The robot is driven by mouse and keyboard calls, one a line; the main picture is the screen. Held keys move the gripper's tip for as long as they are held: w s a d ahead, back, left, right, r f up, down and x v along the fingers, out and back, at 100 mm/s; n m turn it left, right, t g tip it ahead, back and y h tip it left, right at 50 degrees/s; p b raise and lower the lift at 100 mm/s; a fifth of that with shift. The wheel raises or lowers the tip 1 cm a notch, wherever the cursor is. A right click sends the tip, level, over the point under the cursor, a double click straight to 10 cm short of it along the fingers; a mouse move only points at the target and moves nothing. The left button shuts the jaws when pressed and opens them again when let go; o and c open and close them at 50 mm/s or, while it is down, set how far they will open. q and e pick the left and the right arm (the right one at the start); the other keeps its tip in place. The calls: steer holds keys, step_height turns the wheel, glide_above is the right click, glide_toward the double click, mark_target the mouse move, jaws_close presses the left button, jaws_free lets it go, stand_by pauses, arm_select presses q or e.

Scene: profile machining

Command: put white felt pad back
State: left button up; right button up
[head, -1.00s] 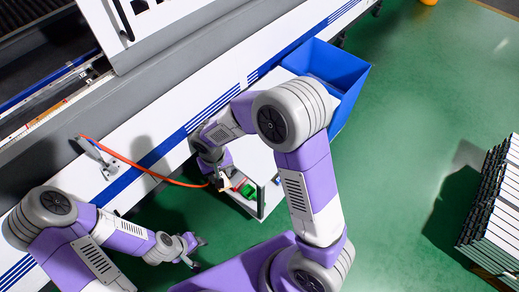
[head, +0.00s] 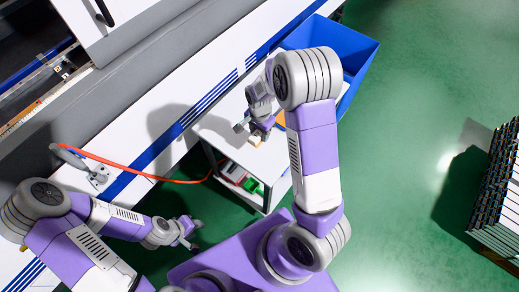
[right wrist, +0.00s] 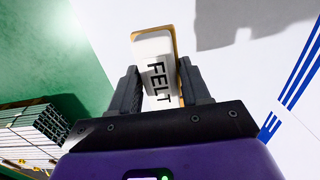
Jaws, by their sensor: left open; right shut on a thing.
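The white felt pad (right wrist: 157,82), marked FELT in black letters, is between the two dark fingers of my right gripper (right wrist: 158,88), which is shut on it. A tan edge shows around its far end. In the head view the right gripper (head: 257,136) is over the white top of a small cart (head: 222,134), holding the small pale pad (head: 257,142). I cannot tell whether the pad touches the top. An orange-tan piece (head: 281,119) shows beside the gripper, partly hidden by my arm. My left gripper (head: 192,236) is open and empty, low at the left.
A blue bin (head: 352,72) stands behind my right arm. The cart's lower shelf holds green and red-white items (head: 252,184). An orange hose (head: 125,166) runs from a machine bracket (head: 95,176) toward the cart. Stacked profiles (head: 500,205) stand at right; green floor between is clear.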

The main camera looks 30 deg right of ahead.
mark_target(260, 149)
step_height(260, 149, down, 9)
steer(key=shift+f+b, duration=0.1)
steer(key=shift+b, duration=0.95)
steer(key=shift+f, duration=0.1)
steer(key=o, duration=1)
steer(key=shift+r, duration=0.2)
step_height(260, 149, up, 12)
steer(key=p, duration=0.3)
